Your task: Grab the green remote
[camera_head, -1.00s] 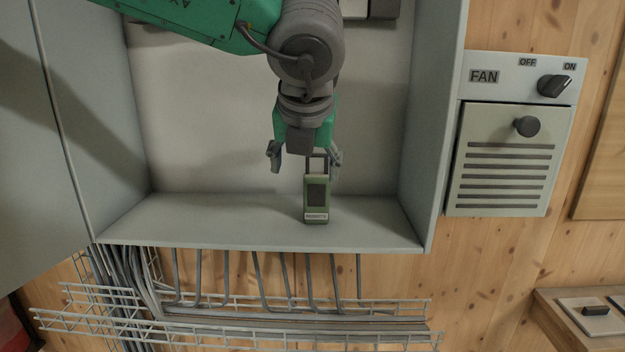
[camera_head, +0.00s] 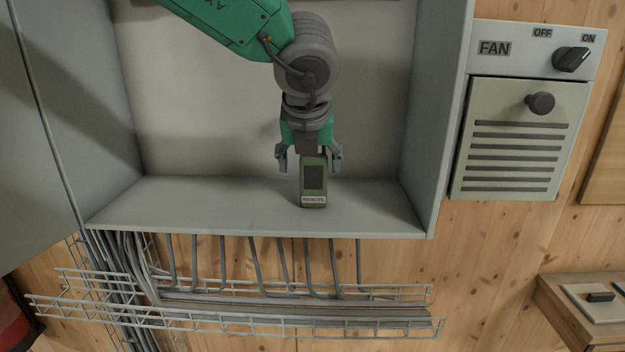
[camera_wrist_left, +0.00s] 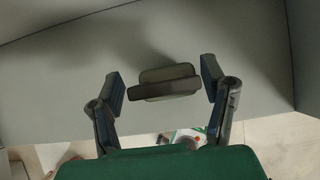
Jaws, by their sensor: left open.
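The green remote (camera_head: 313,181) stands upright on the floor of the open grey cabinet, with a dark panel on its front and a white "REMOTE" label at its foot. My left gripper (camera_head: 308,160) is open, with one finger on each side of the remote's upper part. In the left wrist view the remote (camera_wrist_left: 165,84) shows between the two fingertips of my left gripper (camera_wrist_left: 163,88), with a gap on both sides, narrower on the right. The remote is not gripped. My right gripper is not in view.
The cabinet's bottom panel (camera_head: 200,207) is bare around the remote, and its right wall (camera_head: 432,130) stands to the right. A fan panel (camera_head: 520,120) with a knob is on the wooden wall. Wire cable trays (camera_head: 290,325) run below. A small shelf (camera_head: 565,310) is at lower right.

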